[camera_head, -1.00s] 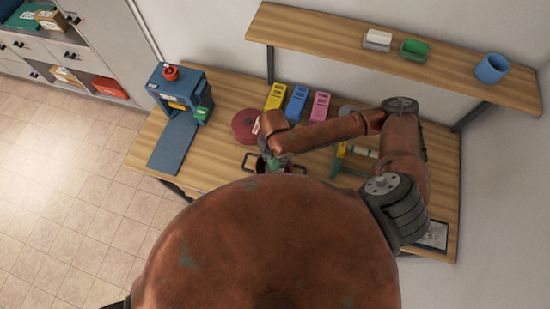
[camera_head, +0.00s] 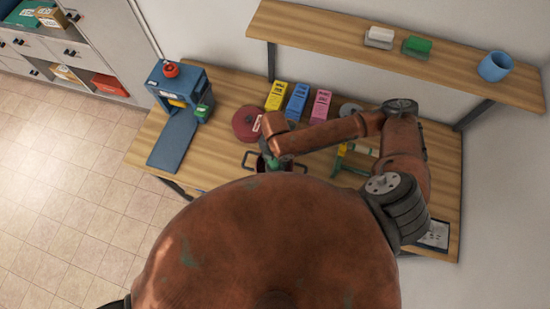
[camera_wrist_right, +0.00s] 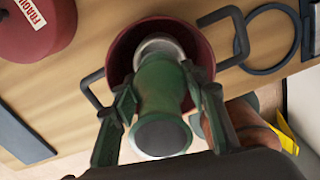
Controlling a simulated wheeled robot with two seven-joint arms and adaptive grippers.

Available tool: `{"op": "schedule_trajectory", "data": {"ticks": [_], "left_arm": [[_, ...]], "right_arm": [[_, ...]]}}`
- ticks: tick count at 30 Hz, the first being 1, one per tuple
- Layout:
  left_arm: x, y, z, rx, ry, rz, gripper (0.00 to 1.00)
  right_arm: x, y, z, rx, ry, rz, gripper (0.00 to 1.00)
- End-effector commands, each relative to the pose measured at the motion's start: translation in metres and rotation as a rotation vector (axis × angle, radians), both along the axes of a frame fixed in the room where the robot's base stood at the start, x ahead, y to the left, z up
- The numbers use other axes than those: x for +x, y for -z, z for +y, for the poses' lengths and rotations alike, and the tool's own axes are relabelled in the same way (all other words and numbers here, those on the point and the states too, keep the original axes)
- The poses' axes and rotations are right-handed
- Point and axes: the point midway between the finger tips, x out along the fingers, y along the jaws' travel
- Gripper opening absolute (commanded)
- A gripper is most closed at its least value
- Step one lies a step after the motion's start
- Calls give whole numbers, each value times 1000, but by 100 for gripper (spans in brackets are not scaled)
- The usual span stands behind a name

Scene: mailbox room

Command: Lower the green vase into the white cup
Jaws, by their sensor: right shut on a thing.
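My right gripper (camera_wrist_right: 160,92) is shut on the green vase (camera_wrist_right: 160,88), one finger on each side. The vase's dark grey round end faces the wrist camera. Its far end is over or inside a dark red round pot (camera_wrist_right: 120,55) with two black handles. A pale ring (camera_wrist_right: 160,42) shows around the far end, inside the pot; I cannot tell whether it is the white cup or part of the vase. In the head view my right gripper (camera_head: 275,163) is mostly hidden behind my own body and wrist. My left gripper is not in view.
A dark red round object (camera_head: 247,123) lies behind the pot. Yellow (camera_head: 276,96), blue (camera_head: 297,102) and pink (camera_head: 320,106) holders stand along the wall. A blue machine (camera_head: 180,95) is at the left. A shelf (camera_head: 330,38) overhangs the table's back.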

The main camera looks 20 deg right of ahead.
Motion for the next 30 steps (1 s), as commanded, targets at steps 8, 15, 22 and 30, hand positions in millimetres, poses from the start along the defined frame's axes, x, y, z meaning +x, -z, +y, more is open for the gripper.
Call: {"op": "schedule_trajectory", "data": {"ticks": [8, 15, 22, 30], "left_arm": [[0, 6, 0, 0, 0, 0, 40], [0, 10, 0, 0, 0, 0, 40], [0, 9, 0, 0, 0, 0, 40], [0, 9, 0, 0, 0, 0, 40]], "right_arm": [[0, 14, 0, 0, 0, -1, 11], [0, 24, 0, 0, 0, 0, 11], [0, 24, 0, 1, -1, -1, 11], [0, 24, 0, 0, -1, -1, 11]]}}
